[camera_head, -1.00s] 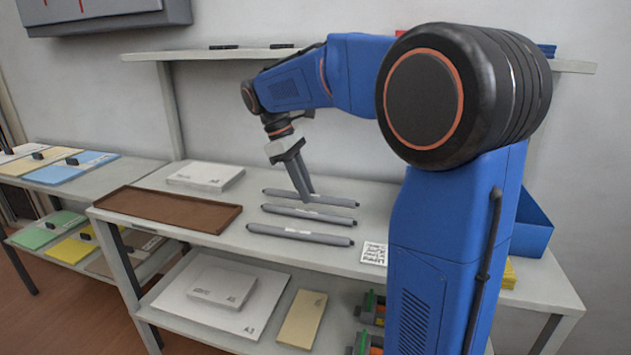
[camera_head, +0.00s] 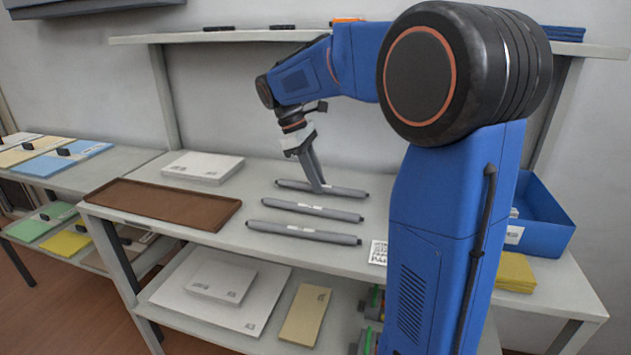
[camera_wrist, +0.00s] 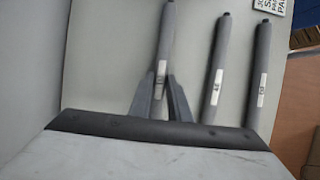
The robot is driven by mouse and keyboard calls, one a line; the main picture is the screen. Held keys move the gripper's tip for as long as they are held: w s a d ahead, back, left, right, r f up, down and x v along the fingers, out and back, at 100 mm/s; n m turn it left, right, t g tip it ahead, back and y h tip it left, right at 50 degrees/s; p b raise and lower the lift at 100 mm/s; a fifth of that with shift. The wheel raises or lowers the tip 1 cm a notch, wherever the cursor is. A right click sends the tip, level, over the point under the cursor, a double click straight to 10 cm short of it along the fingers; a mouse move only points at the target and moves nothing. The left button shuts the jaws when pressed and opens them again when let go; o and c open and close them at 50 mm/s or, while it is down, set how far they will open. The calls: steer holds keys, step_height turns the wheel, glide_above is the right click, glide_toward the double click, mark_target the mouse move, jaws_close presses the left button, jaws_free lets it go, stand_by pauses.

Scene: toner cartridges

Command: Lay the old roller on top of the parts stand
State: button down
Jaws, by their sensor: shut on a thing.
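Three grey rollers with dark ends and small white labels lie side by side on the bench top. My gripper (camera_head: 318,188) reaches down to the rearmost roller (camera_head: 346,191) and is shut on it near its middle. In the wrist view my gripper's fingers (camera_wrist: 161,78) sit on both sides of this roller (camera_wrist: 166,42), by its label. The roller appears at bench level; I cannot tell if it is lifted. The middle roller (camera_head: 335,214) and front roller (camera_head: 285,231) lie apart from it. Their labels are unreadable, so I cannot tell which is old. I cannot identify the parts stand.
A brown tray (camera_head: 110,190) lies left of the rollers, with a white stack (camera_head: 203,167) behind it. A printed card (camera_head: 378,252) lies right of the front roller. A blue bin (camera_head: 545,238) and yellow pads (camera_head: 515,272) stand at the right. A shelf (camera_head: 230,36) runs above.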

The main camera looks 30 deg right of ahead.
steer(key=shift+f, duration=0.3)
steer(key=c, duration=1.7)
jaws_free()
steer(key=shift+o, duration=0.2)
steer(key=shift+r, duration=0.1)
steer(key=v, duration=0.5)
steer(key=shift+w+a+r, duration=0.1)
steer(key=shift+w+a, duration=0.3)
steer(key=w+a, duration=0.7)
steer(key=shift+w+a, duration=0.25)
steer(key=shift+w, duration=0.15)
